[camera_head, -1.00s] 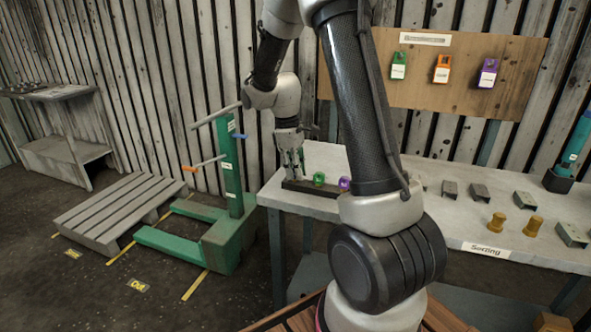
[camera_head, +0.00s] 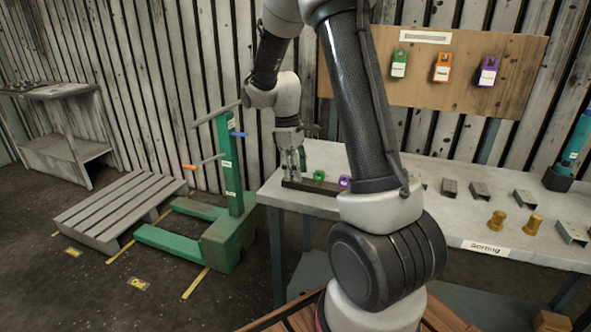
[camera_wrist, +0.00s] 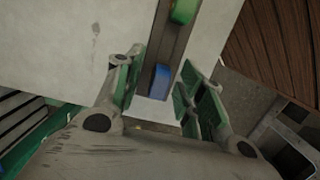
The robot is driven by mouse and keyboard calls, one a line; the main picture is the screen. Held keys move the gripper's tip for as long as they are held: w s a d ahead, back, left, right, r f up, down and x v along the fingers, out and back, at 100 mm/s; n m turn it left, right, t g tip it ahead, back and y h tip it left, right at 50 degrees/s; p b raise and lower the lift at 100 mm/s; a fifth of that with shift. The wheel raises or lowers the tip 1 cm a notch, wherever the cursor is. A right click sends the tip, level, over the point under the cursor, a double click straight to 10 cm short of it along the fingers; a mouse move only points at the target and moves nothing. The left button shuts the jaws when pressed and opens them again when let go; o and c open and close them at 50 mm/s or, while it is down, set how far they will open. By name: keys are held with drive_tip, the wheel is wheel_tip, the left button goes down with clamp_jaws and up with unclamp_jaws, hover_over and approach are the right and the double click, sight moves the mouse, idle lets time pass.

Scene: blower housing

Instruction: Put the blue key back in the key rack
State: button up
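The key rack (camera_head: 308,188) is a low dark bar at the left end of the worktable. A green key (camera_head: 319,176) and a purple key (camera_head: 344,182) stand in it. In the wrist view the blue key (camera_wrist: 160,83) sits on the rack's dark strip (camera_wrist: 173,45), near its end, with the green key (camera_wrist: 183,10) farther up. My gripper (camera_wrist: 161,74) is open, one finger on each side of the blue key, with visible gaps. In the head view my gripper (camera_head: 291,162) is at the rack's left end, and the blue key cannot be made out there.
The worktable (camera_head: 405,218) holds grey metal brackets and two brass-coloured pieces (camera_head: 497,221) to the right. A board (camera_head: 430,85) with green, orange and purple tags hangs behind. A green pallet jack (camera_head: 230,190) and a wooden pallet (camera_head: 120,208) stand left of the table.

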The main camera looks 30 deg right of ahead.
wheel_tip(320, 180, up, 12)
drive_tip(key=w+a, duration=0.1)
drive_tip(key=s+a+r+m+t, duration=0.1)
drive_tip(key=s+r+m+t, duration=0.1)
drive_tip(key=s, duration=0.6)
drive_tip(key=s+a+r+m+t, duration=0.1)
drive_tip(key=s+r+m, duration=0.1)
drive_tip(key=s, duration=0.6)
drive_tip(key=s+a+r+m+t+y, duration=0.1)
drive_tip(key=s+a+r+m+t, duration=0.1)
drive_tip(key=s, duration=0.6)
drive_tip(key=shift+s+m+t, duration=0.3)
drive_tip(key=shift+m, duration=0.5)
drive_tip(key=shift+a, duration=0.1)
